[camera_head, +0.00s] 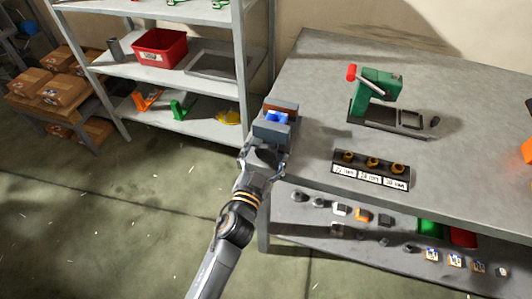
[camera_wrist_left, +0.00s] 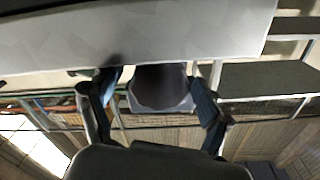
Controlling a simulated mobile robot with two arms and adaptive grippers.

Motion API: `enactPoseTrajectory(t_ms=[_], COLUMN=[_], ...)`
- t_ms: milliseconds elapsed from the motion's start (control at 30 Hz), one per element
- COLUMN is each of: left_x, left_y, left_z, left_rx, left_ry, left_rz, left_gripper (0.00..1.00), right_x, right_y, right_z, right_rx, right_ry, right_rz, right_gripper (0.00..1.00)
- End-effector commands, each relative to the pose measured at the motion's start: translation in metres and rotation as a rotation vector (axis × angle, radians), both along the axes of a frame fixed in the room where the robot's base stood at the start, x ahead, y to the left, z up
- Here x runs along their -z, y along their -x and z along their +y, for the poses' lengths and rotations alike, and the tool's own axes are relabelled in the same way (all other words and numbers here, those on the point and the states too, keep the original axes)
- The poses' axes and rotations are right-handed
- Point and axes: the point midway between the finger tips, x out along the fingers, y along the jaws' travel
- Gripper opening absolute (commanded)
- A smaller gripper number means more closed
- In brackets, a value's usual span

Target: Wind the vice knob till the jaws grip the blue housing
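The vice (camera_head: 274,128) stands at the near left corner of the grey table, with grey and brownish-red blocks as its jaws. The blue housing (camera_head: 277,118) sits between the jaws; whether they touch it is too small to tell. My left gripper (camera_head: 263,154) is at the near side of the vice. In the left wrist view my left gripper (camera_wrist_left: 158,92) has its two fingers spread on either side of a dark grey knob-like part (camera_wrist_left: 160,88). A narrow gap shows at the left finger; contact at the right finger is unclear. My right gripper is out of view.
On the table (camera_head: 318,75) stand a green press with a red knob (camera_head: 378,85) and a labelled rack with yellow pieces (camera_head: 371,170). Below is a shelf with several small parts. A shelving unit with a red bin (camera_head: 160,48) stands at the left. Floor is free at front left.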

Motion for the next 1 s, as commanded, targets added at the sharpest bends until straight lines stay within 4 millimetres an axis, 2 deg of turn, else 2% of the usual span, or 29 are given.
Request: enactPoseTrajectory(t_ms=[233,333,800,1000], left_x=[0.002,0.002,0.002,0.002], left_y=[0.002,0.009,0.092,0.110], left_z=[0.001,0.003,0.030,0.036], left_rx=[-0.001,-0.002,-0.001,-0.001], left_ry=[0.000,0.000,0.001,0.001], left_rz=[0.004,0.005,0.006,0.004], left_gripper=[0.78,0.78,0.78,0.78], right_x=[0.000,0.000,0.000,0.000], right_y=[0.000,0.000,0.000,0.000], right_z=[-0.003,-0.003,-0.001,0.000], right_rx=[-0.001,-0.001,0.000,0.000], right_ry=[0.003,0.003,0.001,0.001], right_rz=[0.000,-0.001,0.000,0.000], right_gripper=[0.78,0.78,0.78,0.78])
